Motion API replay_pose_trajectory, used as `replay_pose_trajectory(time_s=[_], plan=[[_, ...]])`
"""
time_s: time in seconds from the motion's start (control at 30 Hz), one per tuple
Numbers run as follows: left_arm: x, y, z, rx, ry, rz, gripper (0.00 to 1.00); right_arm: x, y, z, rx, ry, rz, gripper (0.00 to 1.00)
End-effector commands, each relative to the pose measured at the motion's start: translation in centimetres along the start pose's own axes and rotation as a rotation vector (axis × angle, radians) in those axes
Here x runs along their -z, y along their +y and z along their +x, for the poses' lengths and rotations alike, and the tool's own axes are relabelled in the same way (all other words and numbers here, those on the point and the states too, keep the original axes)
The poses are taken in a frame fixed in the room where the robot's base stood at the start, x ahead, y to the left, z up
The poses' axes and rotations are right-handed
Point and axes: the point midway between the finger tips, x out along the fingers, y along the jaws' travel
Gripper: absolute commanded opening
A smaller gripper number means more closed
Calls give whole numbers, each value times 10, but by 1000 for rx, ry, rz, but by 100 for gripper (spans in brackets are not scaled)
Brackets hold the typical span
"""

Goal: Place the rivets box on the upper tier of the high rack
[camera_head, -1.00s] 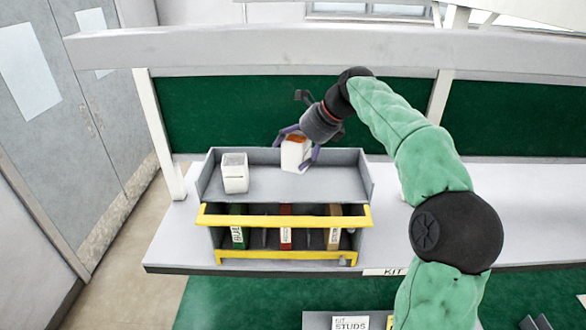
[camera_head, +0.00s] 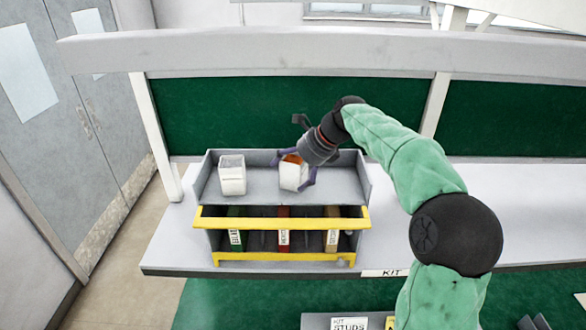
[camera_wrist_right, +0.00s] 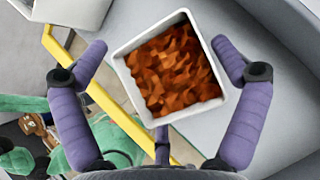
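The box in my right gripper is a small white open box (camera_head: 292,179) filled with orange-brown pieces, which I take as the rivets box; no label is readable. It is at the upper tier (camera_head: 262,186) of the grey rack; whether its base touches the tier I cannot tell. My right gripper (camera_head: 297,168) reaches down from the upper right with its purple fingers on two sides of the box. My left gripper is not in view.
Another white box (camera_head: 232,176) stands on the tier's left part. The lower tier, behind a yellow rail (camera_head: 283,218), holds a green, a red and a brown box. The tier's right end is narrow. A kit tray (camera_head: 349,321) is at the bottom edge.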

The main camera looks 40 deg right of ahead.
Motion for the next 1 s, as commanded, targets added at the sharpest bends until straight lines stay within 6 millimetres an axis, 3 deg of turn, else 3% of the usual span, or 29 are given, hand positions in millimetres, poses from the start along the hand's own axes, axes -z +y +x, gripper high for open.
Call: replay_pose_trajectory(time_s=[0.33, 0.47, 1.0], plan=[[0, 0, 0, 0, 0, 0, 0, -1, 0, -1, 1, 0, 0, 100], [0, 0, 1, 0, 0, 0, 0, -1, -1, -11, 4, -2, 0, 100], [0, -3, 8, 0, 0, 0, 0, -1, -1, -106, 3, -1, 0, 100]])
